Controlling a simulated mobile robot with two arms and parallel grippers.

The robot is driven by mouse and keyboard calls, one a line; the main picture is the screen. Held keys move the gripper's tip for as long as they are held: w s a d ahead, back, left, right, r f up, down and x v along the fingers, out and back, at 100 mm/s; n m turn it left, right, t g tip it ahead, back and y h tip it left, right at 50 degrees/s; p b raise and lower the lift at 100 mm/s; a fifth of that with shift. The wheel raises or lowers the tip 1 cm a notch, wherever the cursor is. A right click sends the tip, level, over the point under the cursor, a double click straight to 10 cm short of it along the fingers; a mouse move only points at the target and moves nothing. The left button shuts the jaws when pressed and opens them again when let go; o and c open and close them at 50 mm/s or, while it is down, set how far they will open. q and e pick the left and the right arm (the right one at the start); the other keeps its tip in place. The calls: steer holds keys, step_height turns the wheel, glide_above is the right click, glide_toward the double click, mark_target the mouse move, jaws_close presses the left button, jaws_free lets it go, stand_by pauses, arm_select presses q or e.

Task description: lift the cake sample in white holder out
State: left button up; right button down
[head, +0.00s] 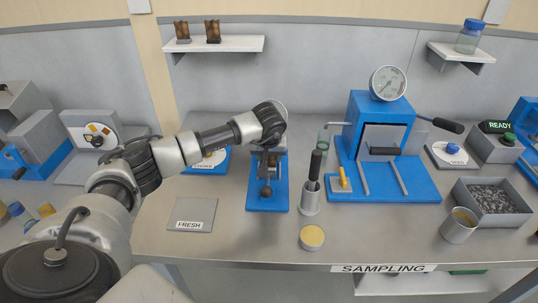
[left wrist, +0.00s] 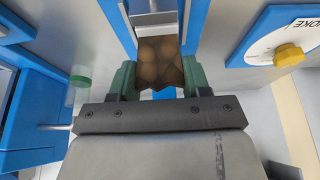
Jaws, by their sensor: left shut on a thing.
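My left gripper (head: 268,165) reaches down over a blue stand (head: 268,206) near the middle of the bench. In the left wrist view its green fingertips (left wrist: 158,78) are shut on the brown, lumpy cake sample (left wrist: 160,58), one on each side. The sample sits between the two blue uprights of the stand. A pale, whitish part (left wrist: 156,22) shows just beyond it between the uprights; I cannot tell whether this is its holder. In the head view the gripper hides most of the sample. My right gripper is not in view.
Right of the stand are a grey cup with a black-handled tool (head: 311,196), a tan-topped round tin (head: 312,237) and a blue press with a gauge (head: 388,83). A grey FRESH plate (head: 192,214) lies to the left. The bench front between plate and tin is clear.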

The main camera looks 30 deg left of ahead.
arm_select(q)
steer(key=shift+r+p, duration=2.1)
steer(key=shift+r, duration=1.5)
